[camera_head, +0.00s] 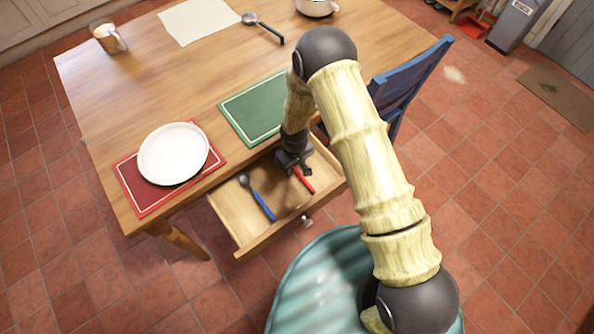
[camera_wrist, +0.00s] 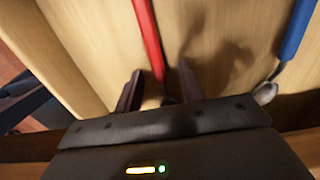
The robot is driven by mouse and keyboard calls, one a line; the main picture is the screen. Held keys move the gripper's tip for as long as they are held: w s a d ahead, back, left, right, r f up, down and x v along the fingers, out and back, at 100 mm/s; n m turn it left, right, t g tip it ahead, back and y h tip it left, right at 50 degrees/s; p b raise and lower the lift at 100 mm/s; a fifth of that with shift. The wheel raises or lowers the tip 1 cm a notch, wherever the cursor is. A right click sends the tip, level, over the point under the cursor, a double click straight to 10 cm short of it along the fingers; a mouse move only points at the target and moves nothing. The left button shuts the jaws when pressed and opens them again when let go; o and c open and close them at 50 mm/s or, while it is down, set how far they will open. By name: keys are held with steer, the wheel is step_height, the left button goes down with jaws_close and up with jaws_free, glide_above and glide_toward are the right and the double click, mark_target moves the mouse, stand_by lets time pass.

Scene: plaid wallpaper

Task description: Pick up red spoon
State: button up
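The red spoon lies in the open drawer; its red handle (camera_head: 303,180) shows just in front of my gripper (camera_head: 292,165) in the head view. Its bowl is hidden there by my gripper. In the wrist view the red handle (camera_wrist: 148,35) runs down between the two fingers of my gripper (camera_wrist: 160,90). The fingers stand apart, one on each side of the spoon, with gaps showing. My gripper is low in the drawer; whether it touches the spoon or the drawer floor I cannot tell.
A blue-handled spoon (camera_head: 262,203) lies to the left in the same drawer (camera_head: 236,216); its handle (camera_wrist: 297,30) is at right in the wrist view. The tabletop edge is close behind my gripper. A white plate (camera_head: 173,153) and blue chair (camera_head: 408,85) flank the drawer.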

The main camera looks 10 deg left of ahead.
mark_target(295, 168)
steer(key=shift+f, duration=0.1)
steer(key=shift+c, duration=0.5)
jaws_close()
steer(key=shift+r, duration=0.75)
steer(key=shift+r+b, duration=0.3)
steer(key=shift+r, duration=0.65)
steer(key=s+a+b, duration=0.2)
steer(key=s+a, duration=1)
steer(key=a, duration=0.1)
steer(key=shift+s+b, duration=0.35)
steer(key=shift+d, duration=0.1)
